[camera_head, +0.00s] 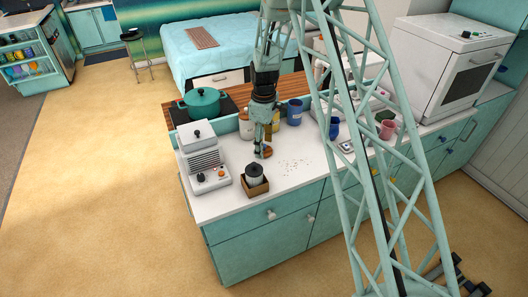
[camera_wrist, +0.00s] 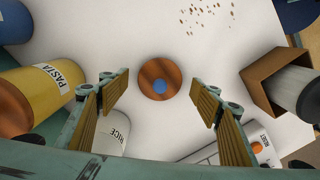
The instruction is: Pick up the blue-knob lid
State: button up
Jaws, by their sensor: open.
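The blue-knob lid (camera_wrist: 153,89) is a round brown wooden disc with a small blue knob on top. It lies flat on the white counter in the wrist view, between the two fingers as seen from above. In the head view the lid (camera_head: 266,153) shows in part, right below my gripper (camera_head: 262,143). My gripper (camera_wrist: 158,96) points down, open and empty, its fingers to the left and right of the lid in the wrist view. The fingers appear above the lid; the exact height is hard to tell.
A yellow PASTA canister (camera_wrist: 52,92) stands left and a white RICE canister (camera_wrist: 112,136) lower left in the wrist view. A brown box with a dark-topped jar (camera_head: 254,174) is near the lid. Crumbs (camera_head: 296,166) lie right. A white appliance (camera_head: 203,160) stands left.

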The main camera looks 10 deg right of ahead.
jog(key=shift+f, duration=0.45)
jog(key=shift+c, duration=0.5)
jog(key=c, duration=0.8)
